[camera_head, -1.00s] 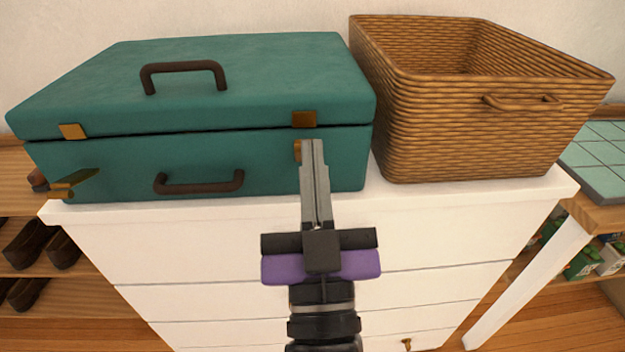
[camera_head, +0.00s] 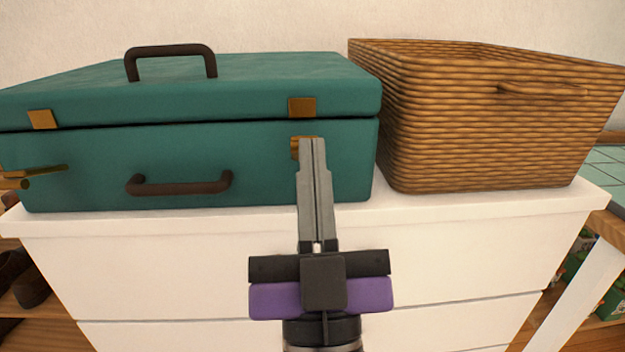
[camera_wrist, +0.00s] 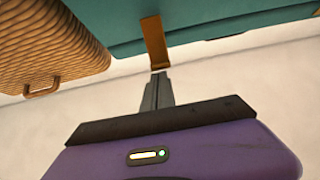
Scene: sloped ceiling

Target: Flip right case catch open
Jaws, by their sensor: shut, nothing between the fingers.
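The teal case (camera_head: 260,160) lies with its lid down on a white dresser. Its right catch has a brass plate (camera_head: 302,107) on the lid and a brass lower part (camera_head: 295,147) on the body, partly hidden behind my fingers. In the wrist view the right catch (camera_wrist: 154,42) shows as a long brass strip ending close to my fingertips. My gripper (camera_head: 311,142) is shut and empty, its tips at that lower part; I cannot tell whether they touch it. The left catch's lower part (camera_head: 35,175) sticks out from the case front.
A wicker basket (camera_head: 480,130) stands right beside the case. A dark handle (camera_head: 180,186) is on the case front, left of my gripper, and another (camera_head: 170,55) is on the lid. The white dresser top (camera_head: 440,207) is clear in front of the basket.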

